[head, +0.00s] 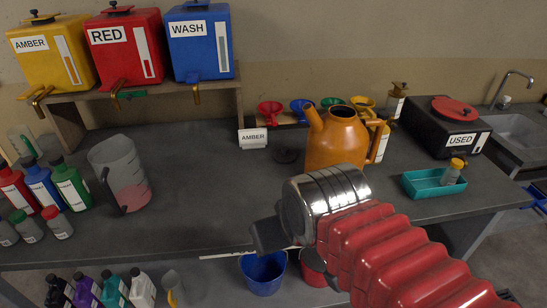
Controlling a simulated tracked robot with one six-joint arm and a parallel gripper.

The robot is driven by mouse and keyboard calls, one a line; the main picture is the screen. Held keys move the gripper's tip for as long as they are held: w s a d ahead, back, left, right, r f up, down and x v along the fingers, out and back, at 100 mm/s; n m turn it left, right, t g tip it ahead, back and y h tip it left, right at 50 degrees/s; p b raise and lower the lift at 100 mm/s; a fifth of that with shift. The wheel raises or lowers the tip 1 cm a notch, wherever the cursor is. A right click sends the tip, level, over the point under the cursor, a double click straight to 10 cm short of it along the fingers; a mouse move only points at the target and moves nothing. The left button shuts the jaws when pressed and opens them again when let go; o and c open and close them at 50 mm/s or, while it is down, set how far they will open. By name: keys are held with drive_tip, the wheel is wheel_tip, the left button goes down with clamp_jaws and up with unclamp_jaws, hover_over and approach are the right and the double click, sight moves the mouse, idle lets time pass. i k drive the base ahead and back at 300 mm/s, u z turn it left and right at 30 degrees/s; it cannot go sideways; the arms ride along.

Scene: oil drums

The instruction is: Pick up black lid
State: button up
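A small black round lid (287,155) lies flat on the dark worktop, just right of the white AMBER sign (253,138) and left of the orange can (338,138). My gripper (266,236) is at the near edge of the worktop, nearer to me than the lid and slightly left of it. It is apart from the lid in the picture. Its dark fingers point left and largely overlap, so I cannot tell whether they are open or shut. Nothing is visible in them.
Yellow (50,52), red (124,48) and blue (200,44) drums stand on a raised shelf. A clear jug (118,172) stands left on the worktop. Coloured funnels (302,108) are behind the can. A teal tray (434,184) sits right. The centre-left worktop is clear.

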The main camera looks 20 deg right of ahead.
sight(285, 155)
drive_tip(key=z, duration=0.05)
drive_tip(key=i, duration=1)
drive_tip(key=u, duration=0.05)
